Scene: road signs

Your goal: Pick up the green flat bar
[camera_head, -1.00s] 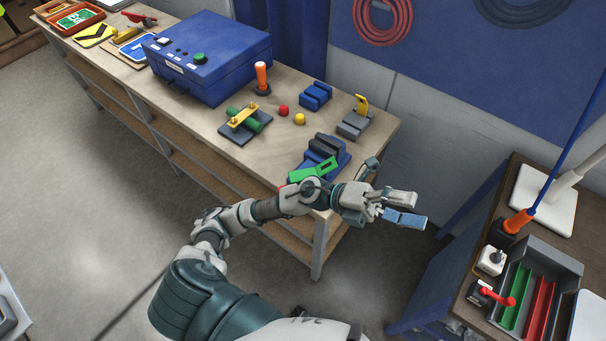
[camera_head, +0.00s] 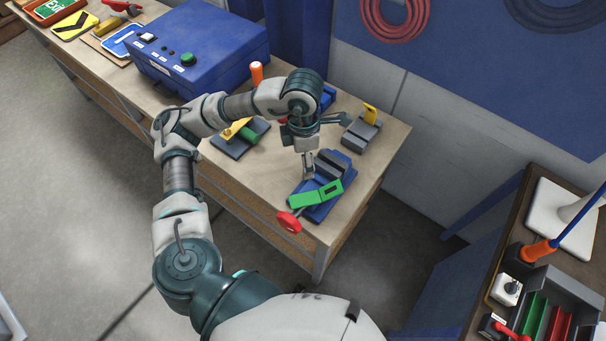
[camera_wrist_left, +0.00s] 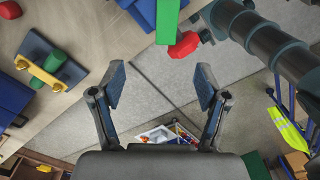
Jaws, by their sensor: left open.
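The green flat bar (camera_head: 304,199) lies across the blue vise (camera_head: 341,185) near the table's front right corner, with a dark slot near its right end. It also shows at the top of the left wrist view (camera_wrist_left: 168,18), cut off by the frame edge. My left gripper (camera_head: 308,174) points down over the table, close to the bar and the vise. In the left wrist view my left gripper (camera_wrist_left: 160,76) is open and empty, with the bar beyond its fingertips. My right gripper is not in view.
A red knob (camera_head: 289,222) sticks out at the table's front edge beside the bar. A grey block with a yellow part (camera_head: 362,132) stands behind the vise. A large blue box (camera_head: 200,48) stands further left. A side bench with red and green trays is at right.

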